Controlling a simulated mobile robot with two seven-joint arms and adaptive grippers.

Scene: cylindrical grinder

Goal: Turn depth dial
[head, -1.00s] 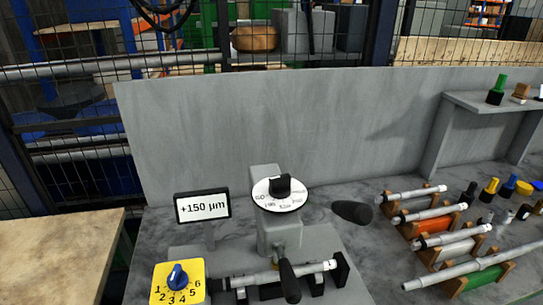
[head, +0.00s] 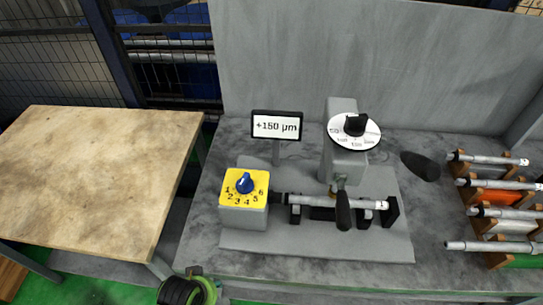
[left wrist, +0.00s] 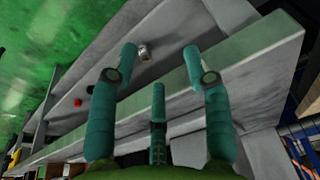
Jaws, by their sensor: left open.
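A white round dial (head: 343,139) with a black knob sits on top of the grey grinder post in the head view. Its printed labels are too small to read fully. A yellow panel (head: 230,199) with a blue pointer knob (head: 245,183) and the numbers 1 to 6 stands to its lower left. A display (head: 277,126) reading +150 µm stands between them at the back. My left gripper (left wrist: 160,62) is open and empty in the left wrist view, its teal fingers spread. No dial shows there. My right gripper is in neither view.
A workpiece (head: 330,201) lies across the fixture, with a black handle (head: 343,210) in front. Racks of cylinders (head: 492,212) stand at the right. A wooden table (head: 90,180) is at the left. A grey bench edge (left wrist: 220,65) crosses the left wrist view over green floor.

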